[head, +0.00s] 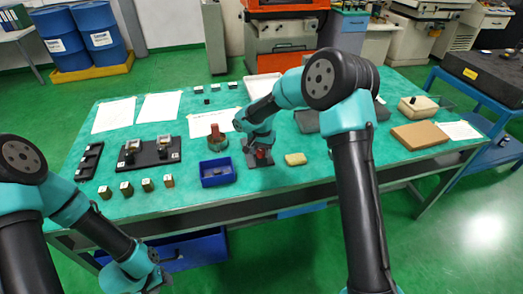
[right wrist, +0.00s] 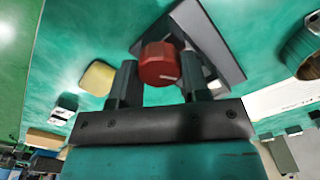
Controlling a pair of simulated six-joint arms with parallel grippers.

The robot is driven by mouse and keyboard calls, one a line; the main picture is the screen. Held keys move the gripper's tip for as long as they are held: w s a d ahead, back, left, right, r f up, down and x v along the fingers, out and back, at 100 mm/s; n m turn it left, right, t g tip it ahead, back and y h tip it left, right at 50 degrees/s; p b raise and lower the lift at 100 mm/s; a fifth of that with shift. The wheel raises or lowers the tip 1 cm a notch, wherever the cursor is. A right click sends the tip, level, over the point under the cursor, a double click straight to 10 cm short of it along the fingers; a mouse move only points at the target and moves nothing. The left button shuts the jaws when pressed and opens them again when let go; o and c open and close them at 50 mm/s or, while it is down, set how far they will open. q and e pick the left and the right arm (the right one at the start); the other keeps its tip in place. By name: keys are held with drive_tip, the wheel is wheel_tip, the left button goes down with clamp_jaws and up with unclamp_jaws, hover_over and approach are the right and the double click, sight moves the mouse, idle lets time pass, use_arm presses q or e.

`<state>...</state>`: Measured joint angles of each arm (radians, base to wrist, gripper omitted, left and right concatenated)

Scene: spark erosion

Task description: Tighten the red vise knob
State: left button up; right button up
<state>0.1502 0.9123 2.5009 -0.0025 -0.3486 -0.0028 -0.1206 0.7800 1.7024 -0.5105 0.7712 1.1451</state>
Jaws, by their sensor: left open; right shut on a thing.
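The red vise knob (head: 262,155) shows under my right gripper near the middle of the green table. It is also in the right wrist view (right wrist: 160,63), a round red cap between the two black fingers. The dark grey vise (right wrist: 212,42) lies behind it, mostly hidden by my arm in the head view. My right gripper (head: 258,147) is shut on the knob, with its fingers (right wrist: 157,82) on either side. My left gripper (head: 158,279) is open and empty, low in front of the table's edge, away from the vise.
A blue bin (head: 203,182) stands left of the vise and a yellow sponge-like block (head: 295,159) to its right. A round container (head: 218,145) stands behind the bin. A black fixture plate (head: 150,155) and several small blocks (head: 147,185) are further left. A brown box (head: 420,134) lies right.

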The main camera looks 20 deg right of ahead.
sight(262, 151)
idle(0.3)
drive_tip(key=o, duration=0.9)
drive_tip(key=shift+o, duration=0.2)
wheel_tip(262, 151, up, 18)
drive_tip(key=shift+f, duration=0.25)
